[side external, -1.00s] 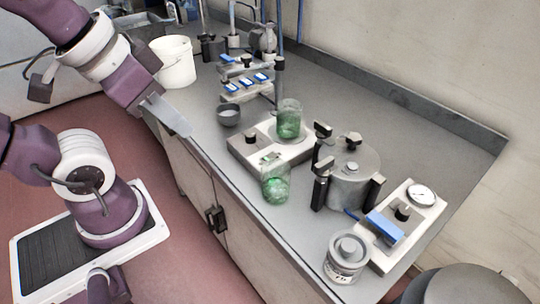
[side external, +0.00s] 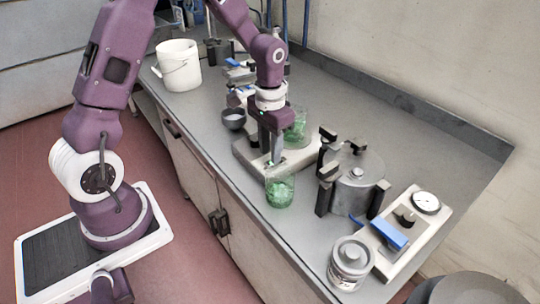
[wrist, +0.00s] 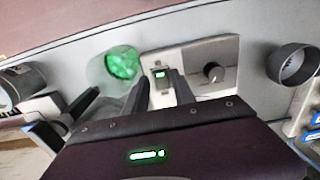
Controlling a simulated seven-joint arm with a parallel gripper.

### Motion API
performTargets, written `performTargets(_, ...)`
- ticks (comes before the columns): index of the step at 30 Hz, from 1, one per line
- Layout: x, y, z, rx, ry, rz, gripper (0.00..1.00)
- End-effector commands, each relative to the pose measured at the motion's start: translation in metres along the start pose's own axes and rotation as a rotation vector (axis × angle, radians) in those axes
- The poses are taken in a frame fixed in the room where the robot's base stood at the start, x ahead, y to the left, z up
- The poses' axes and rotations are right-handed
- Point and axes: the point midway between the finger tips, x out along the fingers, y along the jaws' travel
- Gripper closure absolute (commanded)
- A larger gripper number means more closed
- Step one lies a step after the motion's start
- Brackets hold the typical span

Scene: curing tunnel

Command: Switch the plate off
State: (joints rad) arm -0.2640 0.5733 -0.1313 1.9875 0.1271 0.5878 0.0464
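The plate (side external: 246,153) is a pale box on the bench with a beaker of green contents (side external: 297,130) on top. In the wrist view the plate's front (wrist: 190,55) shows a small switch (wrist: 160,76) with a lit green part and a dark round knob (wrist: 213,72). My gripper (side external: 275,160) points down at the plate's front edge. In the wrist view its fingers (wrist: 160,88) are apart with a gap between them, at either side of the switch. I cannot tell whether they touch it. The gripper hides the switch in the side view.
A second beaker with green contents (side external: 279,192) stands close in front of the plate. A metal pot with black clamps (side external: 352,182) is to the right, a dark bowl (side external: 233,119) to the left. A gauge unit (side external: 408,225) and a lidded tin (side external: 350,263) stand farther right.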

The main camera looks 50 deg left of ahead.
Motion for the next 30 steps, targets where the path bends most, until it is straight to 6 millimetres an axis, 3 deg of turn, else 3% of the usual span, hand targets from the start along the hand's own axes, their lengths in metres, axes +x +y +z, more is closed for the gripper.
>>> performTargets(5, 0.022, 0.000, 0.001, 0.002, -0.002, 0.000, 0.69)
performTargets(13, 0.025, 0.000, 0.001, 0.001, 0.000, 0.000, 0.69)
performTargets(18, 0.025, 0.000, 0.001, 0.001, 0.000, 0.000, 1.00)
performTargets(24, 0.025, 0.000, -0.001, 0.002, -0.018, -0.001, 1.00)
performTargets(30, 0.024, 0.000, -0.006, 0.001, -0.173, -0.002, 1.00)
